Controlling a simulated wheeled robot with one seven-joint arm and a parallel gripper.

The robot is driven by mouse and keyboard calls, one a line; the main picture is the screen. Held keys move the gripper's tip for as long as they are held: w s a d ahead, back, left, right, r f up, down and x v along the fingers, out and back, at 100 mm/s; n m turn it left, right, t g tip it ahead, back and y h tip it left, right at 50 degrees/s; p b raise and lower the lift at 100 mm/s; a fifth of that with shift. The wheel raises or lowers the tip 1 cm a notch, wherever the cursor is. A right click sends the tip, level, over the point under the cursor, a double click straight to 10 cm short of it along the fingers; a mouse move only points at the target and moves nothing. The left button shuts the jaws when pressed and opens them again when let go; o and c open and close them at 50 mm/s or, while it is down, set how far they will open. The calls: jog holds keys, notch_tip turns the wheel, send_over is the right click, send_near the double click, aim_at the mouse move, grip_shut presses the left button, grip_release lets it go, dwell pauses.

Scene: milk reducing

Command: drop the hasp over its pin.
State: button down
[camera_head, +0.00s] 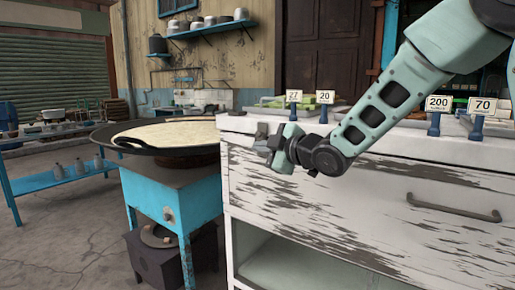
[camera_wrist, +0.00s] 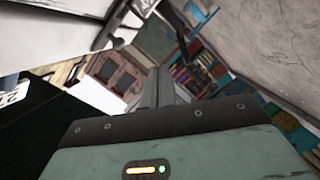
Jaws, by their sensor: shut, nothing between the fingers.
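My gripper (camera_head: 264,139) is at the left end of the white, peeling counter (camera_head: 330,190), in front of its upper edge. Its fingers are shut with nothing between them. The closed fingers also show from behind in the wrist view (camera_wrist: 162,88), pointing up the picture. A small grey metal piece (camera_head: 261,130) shows right by the fingertips; I cannot tell whether it is part of the hasp or of my gripper. I cannot make out the hasp or its pin clearly in either view; the gripper may hide them.
A wide black pan (camera_head: 105,137) with a pale milky surface (camera_head: 175,133) rests on a blue stove stand (camera_head: 160,200) left of the counter. Price tags (camera_head: 325,97) stand on the counter. A drawer handle (camera_head: 453,208) juts from its front.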

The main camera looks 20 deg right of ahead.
jog(key=f+v, duration=0.1)
jog(key=v, duration=0.6)
jog(key=shift+s, duration=0.35)
jog(key=s+a+f+m+g+h, duration=0.3)
jog(key=s+a+f+m+g, duration=0.2)
jog(key=s+a+f, duration=0.3)
jog(key=s+a+f+m+g+h, duration=0.15)
jog(key=s+f+g, duration=0.35)
jog(key=s, duration=0.6)
jog(key=s+a+f+m+g+h, duration=0.15)
jog(key=s+f+g, duration=0.3)
jog(key=s, duration=0.65)
notch_tip(320, 180, up, 14)
jog(key=s+p, duration=0.1)
jog(key=p, duration=1.3)
jog(key=shift+a, duration=0.4)
